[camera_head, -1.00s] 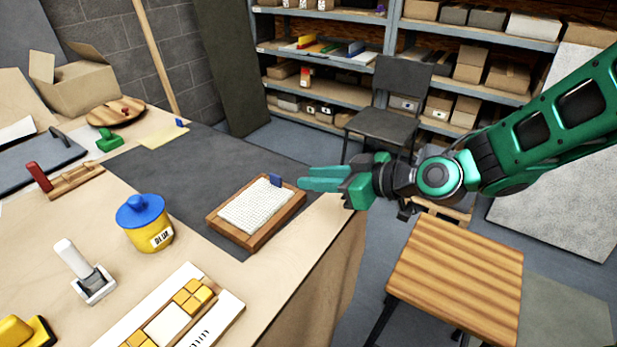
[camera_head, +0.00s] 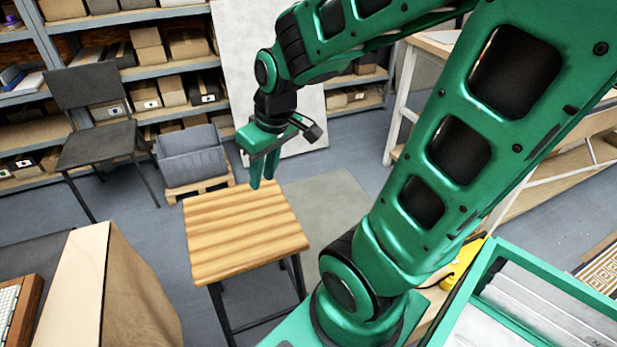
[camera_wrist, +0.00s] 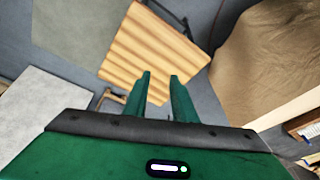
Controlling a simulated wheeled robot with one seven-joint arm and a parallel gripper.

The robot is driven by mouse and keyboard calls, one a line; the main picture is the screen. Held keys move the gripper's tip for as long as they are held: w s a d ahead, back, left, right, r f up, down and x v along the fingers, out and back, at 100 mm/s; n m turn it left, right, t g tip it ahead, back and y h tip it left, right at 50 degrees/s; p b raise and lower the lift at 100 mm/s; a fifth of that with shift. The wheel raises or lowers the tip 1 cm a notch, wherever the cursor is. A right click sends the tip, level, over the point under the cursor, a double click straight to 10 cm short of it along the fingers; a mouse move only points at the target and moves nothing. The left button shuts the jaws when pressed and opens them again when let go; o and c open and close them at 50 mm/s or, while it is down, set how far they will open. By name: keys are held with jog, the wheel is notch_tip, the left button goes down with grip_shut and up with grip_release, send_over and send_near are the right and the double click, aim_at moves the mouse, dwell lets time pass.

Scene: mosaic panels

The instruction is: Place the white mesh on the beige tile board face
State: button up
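A white gridded sheet (camera_head: 8,303) in a brown wooden frame (camera_head: 27,312) is cut off by the left edge of the head view. I cannot tell whether this is the white mesh or a tiled face. A corner of the frame also shows at the right edge of the wrist view (camera_wrist: 309,122). No beige tile board can be made out clearly. My gripper (camera_head: 262,184) points down near the far edge of a striped wooden stool, well right of the frame. In the wrist view its two fingers (camera_wrist: 160,77) stand apart with nothing between them.
The striped stool (camera_head: 243,235) stands on open grey floor beside the beige workbench end (camera_head: 75,290). A chair (camera_head: 98,135), a grey crate (camera_head: 190,155) and shelves are behind. A green bin (camera_head: 487,277) with grey and white panels is at lower right.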

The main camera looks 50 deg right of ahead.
jog(key=s+d+r+m+g, duration=0.1)
jog(key=s+d+m, duration=0.2)
jog(key=s, duration=0.4)
jog(key=s+d+r+m+g, duration=0.1)
jog(key=s+d+m+g, duration=0.1)
jog(key=s+d+m, duration=0.2)
jog(key=s, duration=0.3)
jog(key=shift+s+d+h, duration=0.2)
jog(key=shift+d+h, duration=0.1)
jog(key=shift+r, duration=0.1)
jog(key=shift+w+f, duration=0.25)
jog(key=shift+w, duration=0.4)
